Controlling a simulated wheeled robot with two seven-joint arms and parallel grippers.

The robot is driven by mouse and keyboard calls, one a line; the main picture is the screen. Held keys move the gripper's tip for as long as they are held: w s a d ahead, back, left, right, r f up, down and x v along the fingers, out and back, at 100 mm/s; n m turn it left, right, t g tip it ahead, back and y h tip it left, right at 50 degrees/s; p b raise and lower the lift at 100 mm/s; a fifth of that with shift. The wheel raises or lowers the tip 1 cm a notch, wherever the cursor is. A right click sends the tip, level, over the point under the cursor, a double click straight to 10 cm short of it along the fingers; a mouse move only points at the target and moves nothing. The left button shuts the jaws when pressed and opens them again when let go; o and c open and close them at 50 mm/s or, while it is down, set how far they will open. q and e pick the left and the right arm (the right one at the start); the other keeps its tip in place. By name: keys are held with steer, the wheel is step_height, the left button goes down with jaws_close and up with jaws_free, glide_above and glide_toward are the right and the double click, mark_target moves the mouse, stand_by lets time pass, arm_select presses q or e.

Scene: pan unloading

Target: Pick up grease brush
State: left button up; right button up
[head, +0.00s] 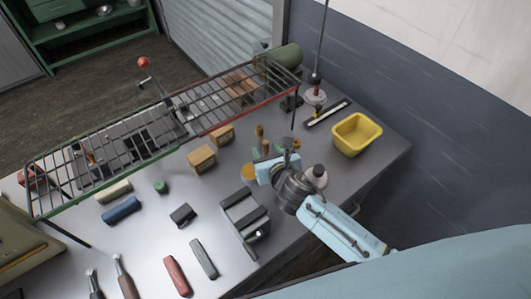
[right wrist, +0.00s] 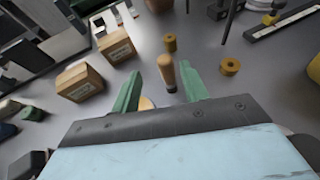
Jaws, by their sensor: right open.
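A small upright piece with a tan wooden handle and a dark lower end, which looks like the grease brush (right wrist: 166,72), stands on the table in the right wrist view. It is small in the head view (head: 265,147); its bristles cannot be made out. My right gripper (right wrist: 158,70) is open, with its green fingers to either side of the piece in the picture. Nothing is held, and I cannot tell how far the fingers are from it. In the head view the right gripper (head: 271,158) is low over this cluster. My left gripper is not in view.
Close by are a short brown cylinder (right wrist: 169,43), a yellow ring (right wrist: 230,66) and two cardboard boxes (right wrist: 80,82). A yellow bin (head: 357,134) stands at the right. A long wire rack (head: 165,120) spans the far side. Several blocks lie to the left.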

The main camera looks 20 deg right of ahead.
mark_target(267, 147)
steer(key=x, duration=0.5)
steer(key=shift+d+f+b, duration=0.25)
steer(key=shift+d+b, duration=0.1)
steer(key=shift+w+f, duration=0.2)
steer(key=shift+w, duration=0.3)
jaws_close()
